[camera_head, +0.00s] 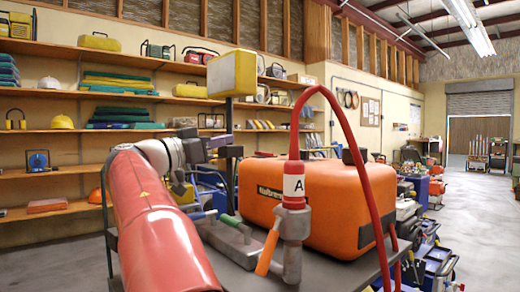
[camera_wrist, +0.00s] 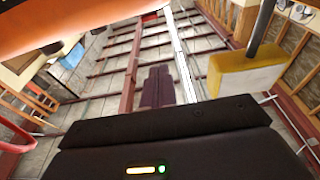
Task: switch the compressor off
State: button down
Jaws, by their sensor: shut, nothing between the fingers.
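My gripper (camera_head: 232,151) is in front of the compressor's upper left corner, below a yellow-and-white box. Its dark fingers show closed together in the wrist view (camera_wrist: 157,87), with nothing between them. Contact with the compressor cannot be made out.
The yellow-and-white box (camera_head: 232,73) on a dark post stands close to my gripper; it shows in the wrist view (camera_wrist: 235,74). A red hose (camera_head: 345,120) arches over the compressor from a grey valve (camera_head: 292,235) with an orange lever, labelled A. A grey tool (camera_head: 232,243) lies left.

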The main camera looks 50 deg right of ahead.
notch_tip(320, 180, up, 2)
jog(key=p, duration=0.3)
send_over(253, 158)
jog(key=shift+s+r, duration=0.1)
jog(key=shift+s, duration=0.15)
notch_tip(253, 158, down, 3)
jog(key=shift+w+a+f+b, duration=0.1)
jog(key=shift+a+f+b, duration=0.1)
jog(key=shift+b, duration=0.25)
jog(key=shift+f, duration=0.4)
